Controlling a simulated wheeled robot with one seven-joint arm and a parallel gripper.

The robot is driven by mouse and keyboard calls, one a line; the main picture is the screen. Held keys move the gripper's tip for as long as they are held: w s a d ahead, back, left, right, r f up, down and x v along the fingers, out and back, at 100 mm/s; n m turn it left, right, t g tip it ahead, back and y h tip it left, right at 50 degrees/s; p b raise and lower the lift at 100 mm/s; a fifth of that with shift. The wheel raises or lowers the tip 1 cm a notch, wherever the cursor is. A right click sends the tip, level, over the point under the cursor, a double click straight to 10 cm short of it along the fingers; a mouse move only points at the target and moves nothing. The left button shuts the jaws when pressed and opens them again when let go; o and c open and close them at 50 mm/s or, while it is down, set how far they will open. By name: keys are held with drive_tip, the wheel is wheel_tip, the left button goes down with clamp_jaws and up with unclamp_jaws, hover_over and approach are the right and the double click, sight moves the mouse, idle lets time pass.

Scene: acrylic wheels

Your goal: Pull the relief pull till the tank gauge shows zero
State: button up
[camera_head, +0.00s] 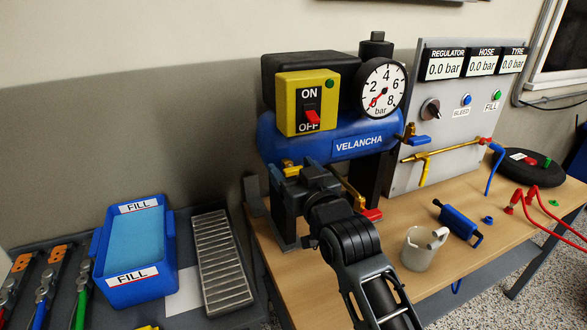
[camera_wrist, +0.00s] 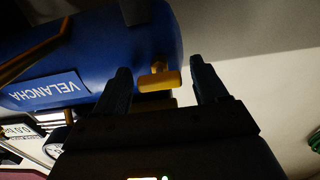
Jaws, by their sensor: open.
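The blue tank (camera_head: 275,140), marked VELANCHA, stands on the bench and also fills the left of the wrist view (camera_wrist: 110,45). Its round tank gauge (camera_head: 383,88) has a red needle pointing to the lower left, near the low end; the exact reading is too small to tell. A yellow pull (camera_wrist: 158,79), which looks like the relief pull, sticks out of the tank's end. My gripper (camera_wrist: 162,88) is open, with one finger on each side of the pull and gaps showing.
A yellow ON/OFF switch box (camera_head: 307,103) sits above the tank. A grey panel (camera_head: 450,110) with displays reading 0.0 bar stands to the right. A blue FILL bin (camera_head: 135,295) is at left.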

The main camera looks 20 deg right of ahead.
drive_tip(key=shift+w, duration=0.1)
clamp_jaws()
idle(0.7)
